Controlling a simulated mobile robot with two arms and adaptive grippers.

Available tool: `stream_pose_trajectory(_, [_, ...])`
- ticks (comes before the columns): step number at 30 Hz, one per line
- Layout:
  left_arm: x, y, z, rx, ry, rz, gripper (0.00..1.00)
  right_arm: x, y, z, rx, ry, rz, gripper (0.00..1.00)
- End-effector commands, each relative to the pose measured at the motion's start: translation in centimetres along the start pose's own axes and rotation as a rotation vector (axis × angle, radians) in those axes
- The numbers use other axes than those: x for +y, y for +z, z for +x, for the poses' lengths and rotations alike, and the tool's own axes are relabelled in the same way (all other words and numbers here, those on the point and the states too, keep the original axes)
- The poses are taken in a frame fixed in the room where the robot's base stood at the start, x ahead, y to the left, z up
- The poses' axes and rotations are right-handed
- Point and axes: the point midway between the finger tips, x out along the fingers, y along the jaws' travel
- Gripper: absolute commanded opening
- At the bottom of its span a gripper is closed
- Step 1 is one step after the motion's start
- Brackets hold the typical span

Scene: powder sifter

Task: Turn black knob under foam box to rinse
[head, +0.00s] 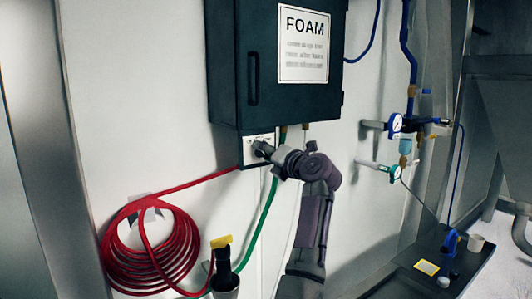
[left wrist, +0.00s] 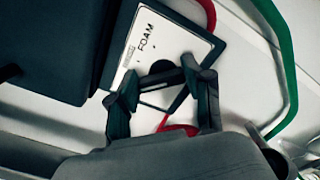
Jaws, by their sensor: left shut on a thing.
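The dark foam box (head: 235,60) hangs on the white wall in the head view, with a white FOAM sign (head: 303,45). Under it is a small white-faced panel (head: 248,140), which also shows in the left wrist view (left wrist: 150,42) with the word FOAM. My left gripper (head: 262,150) is at this panel, its fingers (left wrist: 162,82) shut around the black knob (left wrist: 161,68). The knob is mostly hidden in the head view, and I cannot read its setting. My right gripper is in neither view.
A coiled red hose (head: 150,250) hangs at the lower left, and a green hose (head: 265,220) runs down beside my arm. Gauges and valves (head: 398,124) are on the wall to the right. A dark shelf (head: 435,262) with small items stands at the lower right.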

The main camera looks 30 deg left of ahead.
Motion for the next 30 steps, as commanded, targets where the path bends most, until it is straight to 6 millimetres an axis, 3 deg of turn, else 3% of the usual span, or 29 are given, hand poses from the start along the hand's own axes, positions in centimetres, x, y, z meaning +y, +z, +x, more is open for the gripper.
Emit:
stream_pose_trajectory(11, [0.1, 0.3, 0.0, 0.001, -0.003, 0.238, 0.16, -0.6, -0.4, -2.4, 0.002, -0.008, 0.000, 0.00])
stream_pose_trajectory(30, [-0.2, 0.2, 0.0, 0.001, -0.001, 0.690, 0.16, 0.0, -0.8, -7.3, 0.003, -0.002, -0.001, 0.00])
